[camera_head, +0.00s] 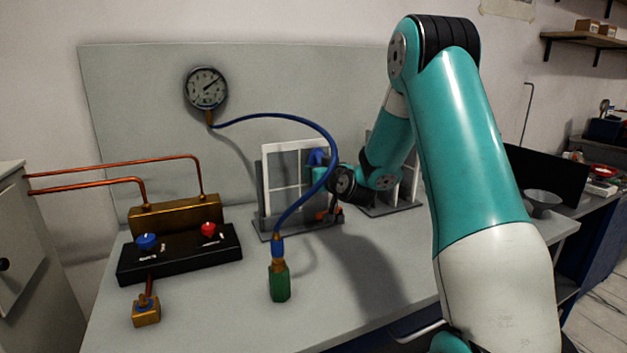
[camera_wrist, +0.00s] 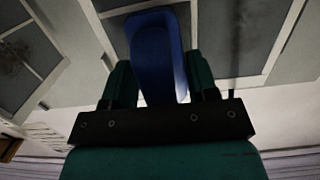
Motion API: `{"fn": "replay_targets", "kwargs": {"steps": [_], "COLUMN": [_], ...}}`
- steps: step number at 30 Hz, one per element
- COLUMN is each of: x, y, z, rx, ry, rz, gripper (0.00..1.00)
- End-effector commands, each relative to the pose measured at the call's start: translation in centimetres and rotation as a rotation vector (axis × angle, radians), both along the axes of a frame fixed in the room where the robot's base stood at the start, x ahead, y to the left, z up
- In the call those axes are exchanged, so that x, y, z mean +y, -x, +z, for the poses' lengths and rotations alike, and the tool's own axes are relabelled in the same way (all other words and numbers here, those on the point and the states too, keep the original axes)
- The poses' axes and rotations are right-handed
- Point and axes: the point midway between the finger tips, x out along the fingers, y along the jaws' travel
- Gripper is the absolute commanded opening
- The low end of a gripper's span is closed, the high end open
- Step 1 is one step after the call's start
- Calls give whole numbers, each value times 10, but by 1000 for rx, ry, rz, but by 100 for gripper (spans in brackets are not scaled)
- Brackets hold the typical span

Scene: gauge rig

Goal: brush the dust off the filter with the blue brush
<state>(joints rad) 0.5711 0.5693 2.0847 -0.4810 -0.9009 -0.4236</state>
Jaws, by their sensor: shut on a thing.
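The blue brush (camera_wrist: 157,50) is between the green fingers of my gripper (camera_wrist: 161,78), which is shut on it. In the head view the brush (camera_head: 316,157) shows as a small blue patch in front of the left white-framed filter (camera_head: 284,150), near its right side. The filter stands upright on a dark base. The blue hose and my wrist hide part of it. Its white bars and grey panels also show in the wrist view (camera_wrist: 228,82). I cannot tell whether the bristles touch it, and I cannot make out dust.
A second framed panel (camera_head: 409,180) stands behind my arm. A blue hose (camera_head: 327,150) arcs from the gauge (camera_head: 206,88) to a green-handled fitting (camera_head: 279,281), passing close to my wrist. A valve block (camera_head: 180,250) sits at left. The front middle of the table (camera_head: 220,310) is clear.

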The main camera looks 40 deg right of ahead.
Motion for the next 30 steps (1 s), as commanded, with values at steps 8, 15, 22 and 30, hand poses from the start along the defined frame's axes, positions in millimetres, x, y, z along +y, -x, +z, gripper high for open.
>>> {"fn": "replay_targets", "kwargs": {"steps": [8, 15, 22, 30], "x": [-18, -34, -35, -32], "y": [6, 11, 12, 24], "z": [-3, 0, 1, -1], "rx": [-3, -3, -2, -3], "ry": [2, 1, 0, 1], "rz": [-3, -1, 1, -2], "gripper": [16, 16, 16, 16]}}
